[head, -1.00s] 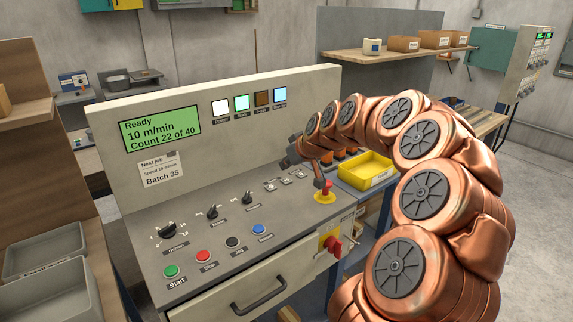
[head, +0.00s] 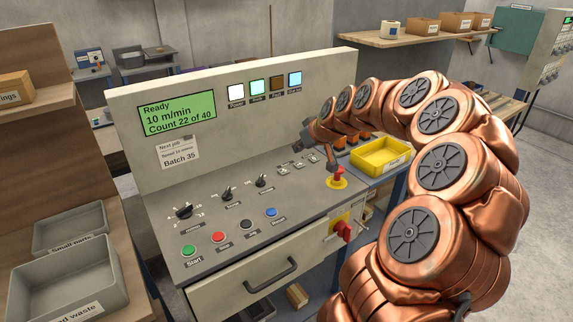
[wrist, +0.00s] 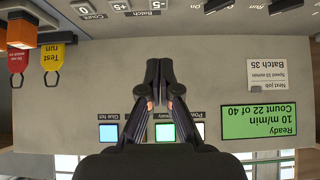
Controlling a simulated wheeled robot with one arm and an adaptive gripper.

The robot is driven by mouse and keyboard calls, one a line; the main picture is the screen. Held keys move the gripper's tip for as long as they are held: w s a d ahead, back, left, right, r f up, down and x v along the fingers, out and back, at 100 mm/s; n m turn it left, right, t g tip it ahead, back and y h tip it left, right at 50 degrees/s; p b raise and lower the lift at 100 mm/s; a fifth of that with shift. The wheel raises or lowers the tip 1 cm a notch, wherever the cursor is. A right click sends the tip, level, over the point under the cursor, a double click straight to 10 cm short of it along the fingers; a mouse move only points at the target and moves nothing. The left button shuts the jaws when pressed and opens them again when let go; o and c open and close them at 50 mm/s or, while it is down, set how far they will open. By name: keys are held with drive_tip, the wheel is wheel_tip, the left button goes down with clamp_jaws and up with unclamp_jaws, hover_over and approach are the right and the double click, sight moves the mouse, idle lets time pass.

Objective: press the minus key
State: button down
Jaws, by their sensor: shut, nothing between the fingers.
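The minus key (wrist: 157,4), marked -5, shows at the top edge of the upside-down wrist view, partly cut off. In the head view it is the small leftmost key (head: 284,171) of a row of three on the sloped console. Beside it are the +5 key (wrist: 119,5) and the 0 key (wrist: 83,9). My gripper (wrist: 158,62) is shut and empty, in front of the console's upright panel. In the head view my gripper (head: 301,146) is above and behind the key row, apart from the minus key.
A display (head: 177,112) reads Ready, 10 m/min, Count 22 of 40. Knobs (head: 228,192) and coloured buttons (head: 218,237) lie left of and nearer than the keys. A red emergency stop (head: 337,176) stands right, below my arm. A yellow bin (head: 380,157) is beyond it.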

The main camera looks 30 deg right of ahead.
drive_tip(key=shift+w+f, duration=0.1)
drive_tip(key=p, duration=0.3)
hover_over(282, 169)
drive_tip(key=s, duration=0.3)
drive_tip(key=f, duration=0.6)
drive_tip(key=shift+w+a+f, duration=0.1)
drive_tip(key=shift+w+f, duration=0.1)
drive_tip(key=shift+f, duration=0.2)
wheel_tip(282, 169, down, 3)
drive_tip(key=shift+r+p, duration=0.1)
drive_tip(key=shift+p, duration=0.7)
drive_tip(key=shift+f, duration=0.65)
drive_tip(key=shift+f, duration=0.1)
